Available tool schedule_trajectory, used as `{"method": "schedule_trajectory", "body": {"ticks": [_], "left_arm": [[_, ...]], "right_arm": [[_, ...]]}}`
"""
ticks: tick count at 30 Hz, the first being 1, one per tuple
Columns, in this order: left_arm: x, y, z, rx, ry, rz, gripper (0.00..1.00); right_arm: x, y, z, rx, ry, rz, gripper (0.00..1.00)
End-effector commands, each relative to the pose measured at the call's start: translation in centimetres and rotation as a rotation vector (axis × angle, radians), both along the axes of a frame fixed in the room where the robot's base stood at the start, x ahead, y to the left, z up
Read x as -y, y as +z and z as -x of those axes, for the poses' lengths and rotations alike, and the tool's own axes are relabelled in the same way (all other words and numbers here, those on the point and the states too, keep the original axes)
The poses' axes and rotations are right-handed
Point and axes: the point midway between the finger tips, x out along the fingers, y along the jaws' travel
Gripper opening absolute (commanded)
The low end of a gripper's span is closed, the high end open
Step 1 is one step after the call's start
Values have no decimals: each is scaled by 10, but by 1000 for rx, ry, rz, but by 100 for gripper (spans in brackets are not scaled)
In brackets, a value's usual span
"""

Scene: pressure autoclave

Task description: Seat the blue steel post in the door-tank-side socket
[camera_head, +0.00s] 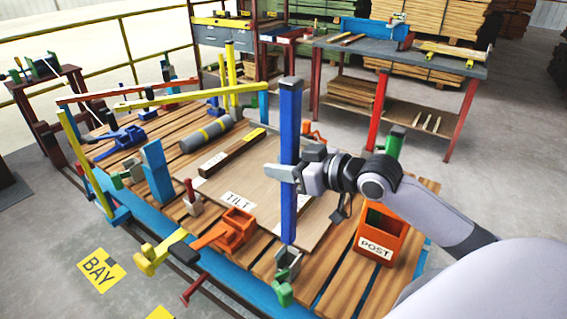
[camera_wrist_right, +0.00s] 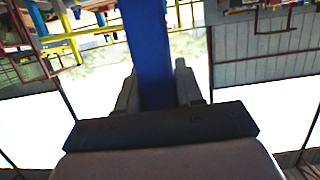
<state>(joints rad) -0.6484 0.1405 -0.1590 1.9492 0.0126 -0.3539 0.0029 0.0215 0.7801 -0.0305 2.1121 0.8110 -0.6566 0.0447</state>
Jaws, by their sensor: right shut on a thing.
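The blue steel post (camera_head: 289,205) stands upright over the near edge of the slatted deck. My right gripper (camera_head: 284,174) is shut on it around mid-height, reaching in from the right. In the right wrist view the post (camera_wrist_right: 150,55) passes between the two fingers (camera_wrist_right: 158,92). The post's lower end is at the mouth of a small grey socket (camera_head: 288,262) with a green clamp (camera_head: 282,293) on its near side. I cannot tell whether the end is inside the socket or just above it. My left gripper is not in view.
An orange bin marked POST (camera_head: 378,244) stands right of the socket. A board marked TILT (camera_head: 238,199) lies behind the post. An orange clamp (camera_head: 229,231) and a yellow-handled part (camera_head: 160,253) sit to the left.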

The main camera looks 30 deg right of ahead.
Motion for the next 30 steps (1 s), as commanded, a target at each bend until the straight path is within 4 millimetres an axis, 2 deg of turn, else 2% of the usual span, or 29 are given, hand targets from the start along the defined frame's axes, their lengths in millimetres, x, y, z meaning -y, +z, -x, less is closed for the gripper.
{"method": "schedule_trajectory", "body": {"ticks": [16, 30], "left_arm": [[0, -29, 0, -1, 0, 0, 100], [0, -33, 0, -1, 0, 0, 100]], "right_arm": [[0, -47, 0, 3, 0, 0, 0], [0, -56, 0, 4, 1, 0, 0]]}}
